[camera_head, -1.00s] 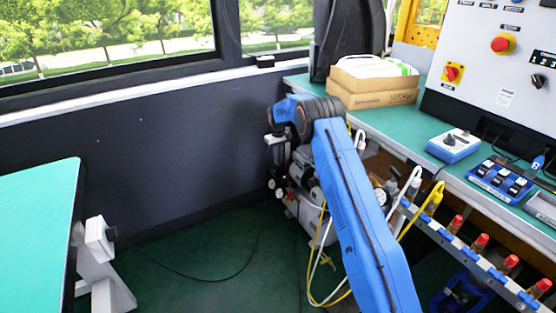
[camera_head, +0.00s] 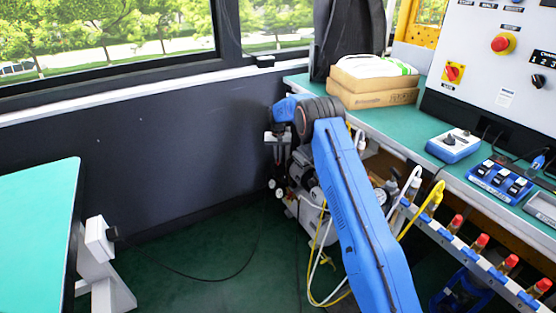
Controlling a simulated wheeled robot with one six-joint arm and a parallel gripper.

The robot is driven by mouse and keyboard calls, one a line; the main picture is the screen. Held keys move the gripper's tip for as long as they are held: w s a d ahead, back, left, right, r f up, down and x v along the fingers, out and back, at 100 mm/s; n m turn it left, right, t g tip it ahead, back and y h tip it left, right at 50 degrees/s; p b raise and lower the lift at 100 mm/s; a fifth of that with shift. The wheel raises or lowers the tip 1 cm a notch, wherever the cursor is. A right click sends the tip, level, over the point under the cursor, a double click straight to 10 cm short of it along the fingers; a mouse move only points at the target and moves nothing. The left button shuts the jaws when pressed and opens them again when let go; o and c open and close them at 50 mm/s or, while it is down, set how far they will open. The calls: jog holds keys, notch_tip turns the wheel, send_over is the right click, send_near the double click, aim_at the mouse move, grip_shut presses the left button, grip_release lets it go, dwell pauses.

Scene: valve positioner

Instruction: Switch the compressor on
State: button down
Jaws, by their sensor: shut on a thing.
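My gripper (camera_head: 278,160) points down at the compressor's upper left side, in front of the dark wall. It is small and dark here, and its jaws are shut on a part at the top of the compressor. That part is mostly hidden, and I cannot make out its shape or setting.
The green workbench (camera_head: 398,127) on the right carries cardboard boxes (camera_head: 372,97), a blue-and-white control box (camera_head: 454,145) and a switch panel (camera_head: 498,180). Yellow and white hoses hang beside my arm. A green table (camera_head: 35,215) stands at left; the floor between is open, with a black cable.

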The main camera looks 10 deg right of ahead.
jog(key=m, duration=0.5)
jog(key=shift+m, duration=0.3)
jog(key=m, duration=0.5)
jog(key=shift+w+m, duration=0.1)
jog(key=shift+m, duration=0.3)
jog(key=c, duration=1.9)
grip_release()
jog(key=shift+o, duration=0.2)
notch_tip(320, 180, up, 18)
jog(key=shift+f, duration=0.25)
